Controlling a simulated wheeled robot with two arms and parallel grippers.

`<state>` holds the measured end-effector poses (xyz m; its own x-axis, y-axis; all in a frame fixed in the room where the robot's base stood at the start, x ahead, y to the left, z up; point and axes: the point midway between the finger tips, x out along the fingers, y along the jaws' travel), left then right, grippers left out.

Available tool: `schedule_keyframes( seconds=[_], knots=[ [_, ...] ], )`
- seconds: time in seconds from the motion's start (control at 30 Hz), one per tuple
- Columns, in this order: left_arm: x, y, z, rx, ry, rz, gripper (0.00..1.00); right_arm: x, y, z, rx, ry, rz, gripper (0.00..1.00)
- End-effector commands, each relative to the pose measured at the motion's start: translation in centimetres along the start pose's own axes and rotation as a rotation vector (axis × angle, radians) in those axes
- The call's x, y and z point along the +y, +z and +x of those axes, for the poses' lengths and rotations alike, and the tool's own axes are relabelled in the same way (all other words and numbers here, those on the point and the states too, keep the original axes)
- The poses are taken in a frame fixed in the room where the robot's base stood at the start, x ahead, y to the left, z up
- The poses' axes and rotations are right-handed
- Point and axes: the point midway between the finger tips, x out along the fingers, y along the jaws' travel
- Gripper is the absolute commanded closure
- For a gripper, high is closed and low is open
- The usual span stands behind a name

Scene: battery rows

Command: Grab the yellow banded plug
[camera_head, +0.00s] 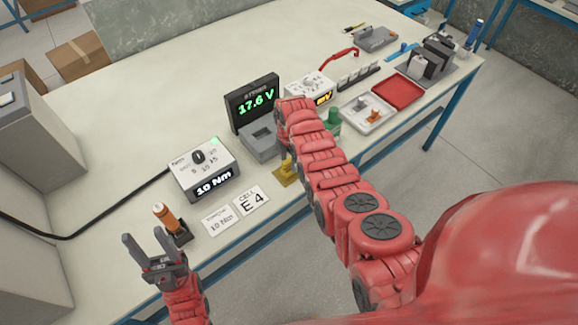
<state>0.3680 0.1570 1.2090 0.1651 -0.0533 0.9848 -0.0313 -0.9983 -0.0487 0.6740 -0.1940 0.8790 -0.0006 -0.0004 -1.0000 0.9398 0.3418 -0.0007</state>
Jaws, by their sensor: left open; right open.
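My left gripper (144,235) is at the lower left, its two dark fingers spread and empty. It is just left of an orange-handled tool (165,216) standing in a dark holder. My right arm reaches up across the middle of the table, ending beside the voltage display; its fingers are hidden behind the arm. A yellow object (288,168) stands on a yellow base at the table's front edge, left of my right arm. I cannot tell whether it is the yellow banded plug, and no band is clear on it.
A voltage display (253,103) reads 17.6 V, with a grey block (261,141) before it. A torque box (203,168) reads 10 Nm. A card (251,201) reads CELL E 4. A white tray (350,117) and red tray (399,92) are right. The table's back left is clear.

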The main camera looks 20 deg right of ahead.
Motion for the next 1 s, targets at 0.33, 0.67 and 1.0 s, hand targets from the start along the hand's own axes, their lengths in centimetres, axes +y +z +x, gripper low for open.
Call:
schedule_keyframes(
  seconds=[0.33, 0.67, 1.0],
  knots=[
    [0.00, 0.00, -0.02, 0.000, 0.000, 0.000, 0.50, 0.03, 0.00, -0.01, 0.000, 0.001, 0.000, 0.71],
    [0.00, 0.00, -0.01, 0.000, 0.000, 0.000, 0.50, 0.03, 0.01, -0.02, 0.000, 0.001, 0.000, 1.00],
    [0.00, 0.01, -0.07, 0.000, 0.000, 0.000, 0.50, 0.06, 0.02, -0.07, 0.000, 0.002, 0.000, 1.00]
  ],
)
